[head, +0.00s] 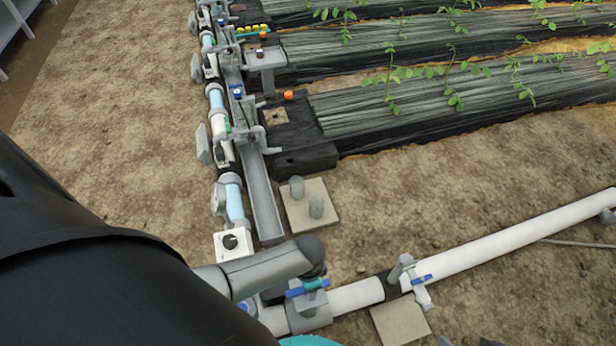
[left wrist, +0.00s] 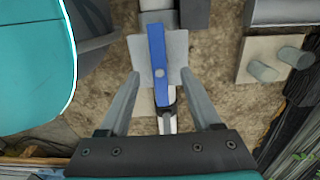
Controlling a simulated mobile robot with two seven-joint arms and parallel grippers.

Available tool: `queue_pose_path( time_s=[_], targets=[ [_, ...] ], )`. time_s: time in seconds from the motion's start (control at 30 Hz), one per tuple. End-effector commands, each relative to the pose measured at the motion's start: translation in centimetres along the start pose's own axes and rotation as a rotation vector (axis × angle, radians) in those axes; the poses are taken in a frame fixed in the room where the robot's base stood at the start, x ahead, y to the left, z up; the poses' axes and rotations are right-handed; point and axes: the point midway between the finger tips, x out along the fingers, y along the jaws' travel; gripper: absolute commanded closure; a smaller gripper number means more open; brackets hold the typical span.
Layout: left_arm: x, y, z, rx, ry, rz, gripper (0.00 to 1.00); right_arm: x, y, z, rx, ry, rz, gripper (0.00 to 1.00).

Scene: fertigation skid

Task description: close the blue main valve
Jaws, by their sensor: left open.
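The blue main valve handle (head: 294,293) sits on the white pipe at the bottom centre of the head view, partly hidden by my left arm. In the left wrist view the blue handle (left wrist: 157,52) is a long flat bar with a pale round bolt, lying lengthwise along the pipe. My left gripper (left wrist: 161,73) is open, with one finger on each side of the bar and clear gaps between. I cannot tell its height over the handle. My right gripper is in neither view.
A second blue-handled valve (head: 422,280) sits further right on the white pipe (head: 530,236). A concrete pad (head: 328,194) with two grey stubs lies behind the valve. A line of fittings and a grey trough (head: 262,200) runs toward the back beside the planted beds. Bare soil surrounds them.

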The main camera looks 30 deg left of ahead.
Motion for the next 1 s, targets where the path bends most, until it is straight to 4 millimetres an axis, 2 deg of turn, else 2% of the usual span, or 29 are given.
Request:
queue_pose_path(
  time_s=[0.5, 0.77, 1.0],
  targets=[
    [4.2, 0.0, -0.1, 0.001, 0.000, 0.001, 0.35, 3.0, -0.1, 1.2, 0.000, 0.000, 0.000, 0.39],
    [4.3, 0.1, 0.0, 0.001, 0.002, 0.000, 0.35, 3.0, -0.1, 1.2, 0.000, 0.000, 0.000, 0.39],
    [4.4, 0.1, 0.0, 0.000, 0.001, 0.000, 0.61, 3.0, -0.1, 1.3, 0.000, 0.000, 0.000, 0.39]
  ],
)
